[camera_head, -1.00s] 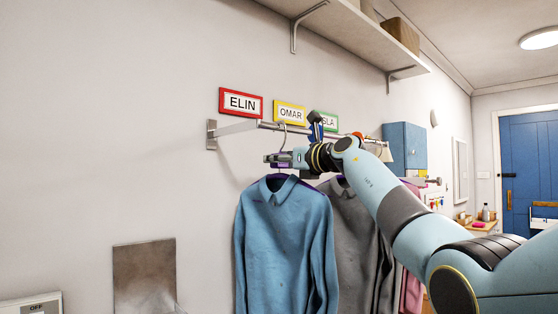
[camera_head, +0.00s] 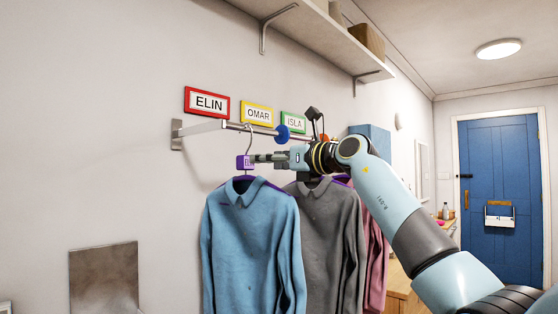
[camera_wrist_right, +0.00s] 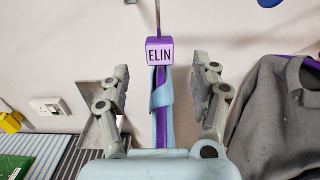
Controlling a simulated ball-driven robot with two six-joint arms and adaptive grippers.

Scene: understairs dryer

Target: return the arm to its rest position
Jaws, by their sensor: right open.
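My right arm comes in from the right in the head view. Its right gripper (camera_head: 262,158) is open at rail height, just right of the purple hanger tag (camera_head: 245,162). In the right wrist view the open fingers stand on either side of the tag (camera_wrist_right: 160,52), which reads ELIN, and appear clear of it. The blue shirt (camera_head: 248,240) hangs on that purple hanger from the wall rail (camera_head: 215,127), under the red-framed ELIN sign (camera_head: 208,103). My left gripper is not in view.
A grey shirt (camera_head: 325,230) and a pink garment (camera_head: 375,235) hang to the right, close below my forearm. A blue disc (camera_head: 282,134) sits on the rail. A shelf (camera_head: 330,40) runs above. A blue door (camera_head: 500,180) stands at the far right.

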